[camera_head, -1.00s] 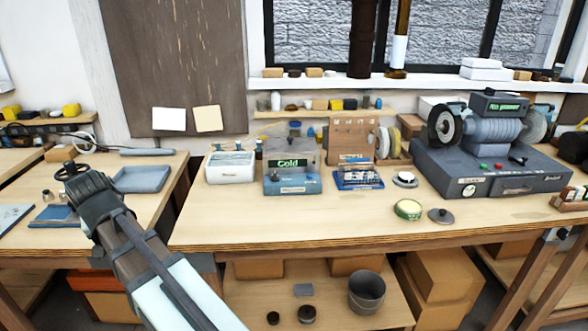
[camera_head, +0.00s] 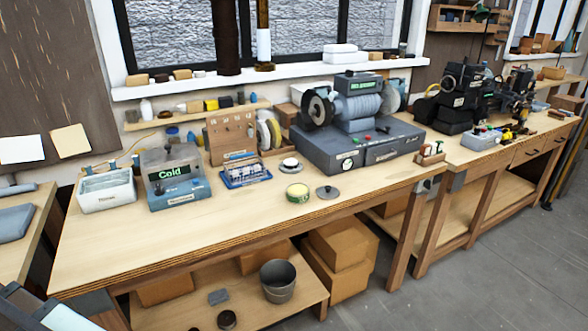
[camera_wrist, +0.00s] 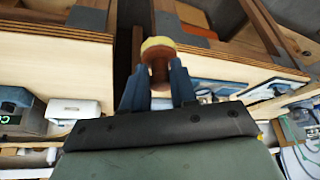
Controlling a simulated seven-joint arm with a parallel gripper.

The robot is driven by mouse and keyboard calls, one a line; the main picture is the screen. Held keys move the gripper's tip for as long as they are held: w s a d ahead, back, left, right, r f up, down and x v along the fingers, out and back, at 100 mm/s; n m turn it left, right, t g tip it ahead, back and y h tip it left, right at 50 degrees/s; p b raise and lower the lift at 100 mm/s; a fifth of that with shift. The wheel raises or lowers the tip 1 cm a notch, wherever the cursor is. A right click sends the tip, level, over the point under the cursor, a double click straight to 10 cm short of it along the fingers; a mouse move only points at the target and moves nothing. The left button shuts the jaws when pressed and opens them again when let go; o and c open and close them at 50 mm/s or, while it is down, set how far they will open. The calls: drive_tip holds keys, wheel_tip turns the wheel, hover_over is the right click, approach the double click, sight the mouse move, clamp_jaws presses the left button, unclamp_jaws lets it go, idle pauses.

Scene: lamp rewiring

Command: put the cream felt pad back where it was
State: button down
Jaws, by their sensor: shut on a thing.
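In the wrist view my gripper (camera_wrist: 158,88) is shut on a small brown, spool-shaped handle with a round cream pad (camera_wrist: 158,43) at its far end. The cream end points away from the gripper and looks like the cream felt pad. It is held clear of the benches. In the head view only part of my arm shows at the bottom left; the gripper and pad are out of that view. A small wooden rack (camera_head: 430,159) stands at the bench's right front corner, holding small handled pieces, one with a red part.
The bench (camera_head: 130,235) has a clear front strip. On it stand a white bath (camera_head: 106,190), a blue-grey unit marked Cold (camera_head: 175,180), a round green-rimmed tin (camera_head: 297,192), a grey lid (camera_head: 328,194) and a polishing machine (camera_head: 360,125). Another bench stands right.

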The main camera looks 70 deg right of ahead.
drive_tip(key=s+d+m+g+h, duration=0.1)
drive_tip(key=s+d+m, duration=0.25)
drive_tip(key=d, duration=1.15)
drive_tip(key=s+d+f+m+g+h, duration=0.15)
drive_tip(key=s+d, duration=0.35)
drive_tip(key=d, duration=0.9)
drive_tip(key=s+d+m, duration=0.3)
drive_tip(key=s+d, duration=0.1)
drive_tip(key=d, duration=1.1)
drive_tip(key=s+d+m+g+h, duration=0.15)
drive_tip(key=s+d+m, duration=0.25)
drive_tip(key=s+d, duration=1.25)
drive_tip(key=s+d+m+g, duration=0.2)
drive_tip(key=s+d+m, duration=0.2)
drive_tip(key=s+d, duration=1.25)
drive_tip(key=d+r+m+g+y, duration=0.1)
drive_tip(key=d+r+m+g, duration=0.2)
drive_tip(key=d, duration=0.9)
drive_tip(key=shift+a+f+m+y, duration=0.15)
drive_tip(key=shift+f+m, duration=0.65)
drive_tip(key=shift+f, duration=0.95)
drive_tip(key=shift+f+m+y, duration=0.2)
drive_tip(key=shift+f+m, duration=0.6)
drive_tip(key=shift+f, duration=0.9)
drive_tip(key=shift+a+f+m+y, duration=0.15)
drive_tip(key=shift+f+m, duration=0.65)
drive_tip(key=shift+f, duration=0.95)
drive_tip(key=shift+d+f, duration=0.1)
drive_tip(key=shift+f, duration=0.05)
